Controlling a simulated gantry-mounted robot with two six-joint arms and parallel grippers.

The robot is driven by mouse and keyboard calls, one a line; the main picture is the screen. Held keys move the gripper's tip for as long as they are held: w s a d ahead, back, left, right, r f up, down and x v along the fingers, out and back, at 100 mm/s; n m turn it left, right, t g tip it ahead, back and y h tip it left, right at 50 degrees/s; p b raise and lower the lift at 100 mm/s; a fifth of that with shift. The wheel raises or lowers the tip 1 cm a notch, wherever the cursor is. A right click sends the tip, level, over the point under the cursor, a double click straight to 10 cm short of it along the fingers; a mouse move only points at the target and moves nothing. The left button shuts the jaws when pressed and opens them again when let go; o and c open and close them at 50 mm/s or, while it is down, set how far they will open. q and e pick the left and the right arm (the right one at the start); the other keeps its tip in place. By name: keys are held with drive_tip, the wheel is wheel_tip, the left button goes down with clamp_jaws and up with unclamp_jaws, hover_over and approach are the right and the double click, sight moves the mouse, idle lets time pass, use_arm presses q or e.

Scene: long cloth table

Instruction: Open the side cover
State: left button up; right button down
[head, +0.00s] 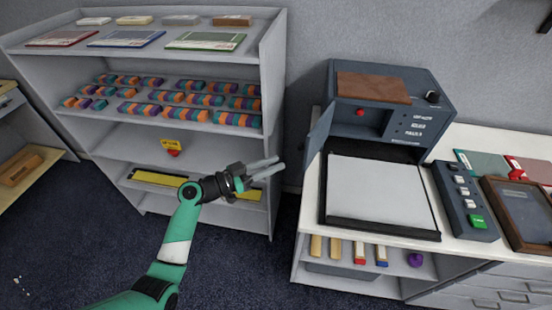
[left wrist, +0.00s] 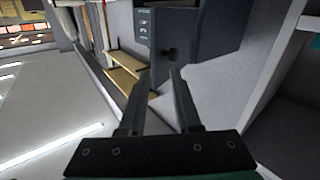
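A dark blue-grey machine (head: 440,92) with a brown top panel stands on the white counter. At its left side a thin grey cover panel (head: 319,132) stands out at an angle, beside a recess with a red button (head: 360,112). My left gripper (head: 281,165) is left of this panel, apart from it, with its fingers spread and nothing between them. In the left wrist view, the left gripper (left wrist: 160,75) has two separate fingers pointing at a dark blue-grey surface (left wrist: 215,30) with a dark round feature. My right gripper is not in view.
A grey shelf unit (head: 275,75) with boxes and colourful small items stands left of the counter. A white flat bed (head: 380,190) lies before the machine. A button box (head: 465,200) and framed board (head: 518,210) are at right. Open floor separates shelf and counter.

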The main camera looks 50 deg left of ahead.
use_arm(q)
drive_tip(key=n, duration=0.2)
drive_tip(key=shift+a+n+y, duration=0.3)
drive_tip(key=shift+a+n, duration=0.05)
drive_tip(key=shift+n, duration=0.05)
drive_tip(key=shift+c, duration=1.1)
drive_tip(key=a+n+y, duration=0.1)
drive_tip(key=n, duration=0.3)
drive_tip(key=a+r+n+y, duration=0.1)
drive_tip(key=n+y, duration=0.1)
drive_tip(key=n, duration=0.3)
drive_tip(key=s+a+n+y, duration=0.1)
drive_tip(key=n, duration=0.4)
drive_tip(key=shift+s+a+r, duration=0.1)
drive_tip(key=shift+a+r, duration=0.05)
drive_tip(key=shift+a, duration=0.2)
clamp_jaws()
drive_tip(key=w+d+f+n+y+b, duration=0.1)
drive_tip(key=w+d+n+y+b, duration=0.1)
drive_tip(key=w, duration=0.6)
drive_tip(key=d+n, duration=0.1)
drive_tip(key=n, duration=0.1)
drive_tip(key=shift+w+f+n+y, duration=0.25)
drive_tip(key=shift+w+n+y, duration=0.05)
drive_tip(key=shift+w, duration=0.05)
